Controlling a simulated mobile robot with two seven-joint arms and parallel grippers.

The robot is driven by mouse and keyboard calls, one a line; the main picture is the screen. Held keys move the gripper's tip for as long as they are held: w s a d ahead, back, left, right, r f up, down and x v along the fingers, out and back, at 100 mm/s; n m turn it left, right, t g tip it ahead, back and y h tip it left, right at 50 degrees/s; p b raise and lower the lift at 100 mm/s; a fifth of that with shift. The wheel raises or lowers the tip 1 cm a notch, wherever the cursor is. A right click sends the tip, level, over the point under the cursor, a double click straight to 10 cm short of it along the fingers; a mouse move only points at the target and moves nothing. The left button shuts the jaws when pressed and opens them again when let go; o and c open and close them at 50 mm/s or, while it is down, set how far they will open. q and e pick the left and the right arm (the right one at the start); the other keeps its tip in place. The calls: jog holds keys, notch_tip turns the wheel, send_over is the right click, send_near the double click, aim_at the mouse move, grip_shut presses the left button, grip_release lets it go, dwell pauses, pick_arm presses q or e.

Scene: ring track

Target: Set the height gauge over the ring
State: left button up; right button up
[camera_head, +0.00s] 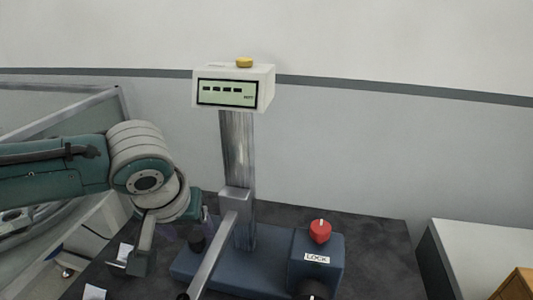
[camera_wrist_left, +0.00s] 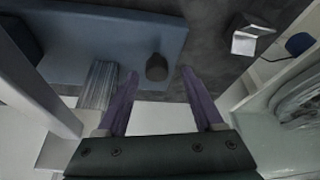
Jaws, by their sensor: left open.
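The height gauge has a blue base (camera_head: 265,268), an upright metal column (camera_head: 237,150) and a white display box (camera_head: 234,87) with a yellow button on top. A slanted metal arm (camera_head: 215,255) comes forward from the column's slider. A dark round knob (camera_wrist_left: 156,67) stands at the base's left end. My left gripper (camera_wrist_left: 160,73) is open, its purple fingers on either side of this knob in the left wrist view; I cannot tell whether they touch it. In the head view the fingers are partly hidden. I cannot make out a ring. My right gripper is not in view.
A red knob (camera_head: 319,231) and a LOCK label sit on the raised right end of the base. The dark table top (camera_head: 380,240) is clear at the right. White cards (camera_head: 95,292) lie at the left. A pale cabinet (camera_head: 480,250) stands at the right.

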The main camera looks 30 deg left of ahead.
pick_arm(q)
jog(key=p+v, duration=0.1)
jog(key=v, duration=0.7)
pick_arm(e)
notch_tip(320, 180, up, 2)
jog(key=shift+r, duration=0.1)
pick_arm(q)
jog(key=shift+s+a, duration=0.1)
